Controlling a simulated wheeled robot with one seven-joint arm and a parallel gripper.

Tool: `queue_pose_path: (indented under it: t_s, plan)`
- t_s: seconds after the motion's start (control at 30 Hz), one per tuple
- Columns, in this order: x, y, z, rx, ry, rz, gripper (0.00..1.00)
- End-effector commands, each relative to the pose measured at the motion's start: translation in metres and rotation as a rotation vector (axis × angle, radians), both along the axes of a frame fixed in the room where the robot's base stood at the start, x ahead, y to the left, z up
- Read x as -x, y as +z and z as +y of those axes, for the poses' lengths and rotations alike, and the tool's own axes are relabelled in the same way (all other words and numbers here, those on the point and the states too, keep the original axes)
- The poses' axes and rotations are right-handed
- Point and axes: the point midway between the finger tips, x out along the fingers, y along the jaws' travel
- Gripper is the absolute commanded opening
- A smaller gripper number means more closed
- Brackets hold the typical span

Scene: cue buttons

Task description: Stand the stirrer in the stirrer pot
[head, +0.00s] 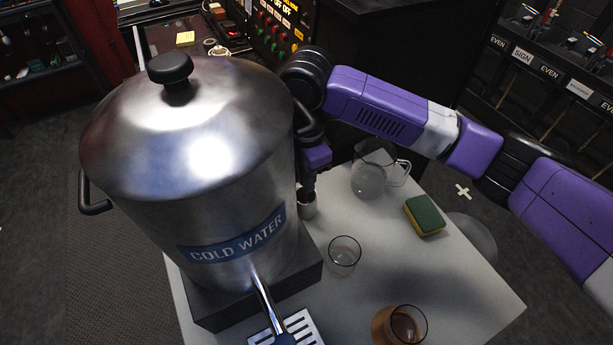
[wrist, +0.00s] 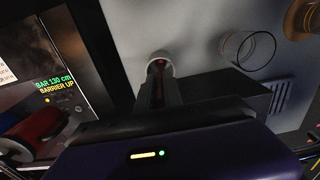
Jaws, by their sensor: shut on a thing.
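The stirrer pot (head: 308,210) is a small pale cup on the white table, right of the big urn. In the wrist view its round rim (wrist: 169,58) lies just past my fingertips. My gripper (head: 309,183) points down directly above the pot, close to its mouth. My gripper (wrist: 158,88) is shut on the stirrer (wrist: 160,66), a thin dark piece with a red end. The red end shows within the pot's rim. I cannot tell how deep it sits or whether it touches the pot. Most of the stirrer is hidden by the fingers.
The steel COLD WATER urn (head: 190,150) on its dark stand (head: 215,312) rises close left of my gripper. On the table (head: 455,280) are a glass jug (head: 370,178), a sponge (head: 425,216), an empty glass (head: 344,257) and a glass of brown drink (head: 405,325).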

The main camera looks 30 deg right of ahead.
Motion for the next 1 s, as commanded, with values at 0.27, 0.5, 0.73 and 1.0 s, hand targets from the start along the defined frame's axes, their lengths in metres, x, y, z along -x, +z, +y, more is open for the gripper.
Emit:
queue_pose_path:
  t_s: [0.27, 0.5, 0.73, 1.0]
  plan:
    - [0.0, 0.0, 0.0, 0.0, 0.0, 0.0, 0.36]
    - [0.0, 0.0, 0.0, 0.0, 0.0, 0.0, 0.36]
    - [-0.001, 0.018, 0.001, -0.001, 0.0, -0.002, 0.36]
    - [-0.001, 0.061, 0.0, 0.0, 0.0, -0.002, 0.36]
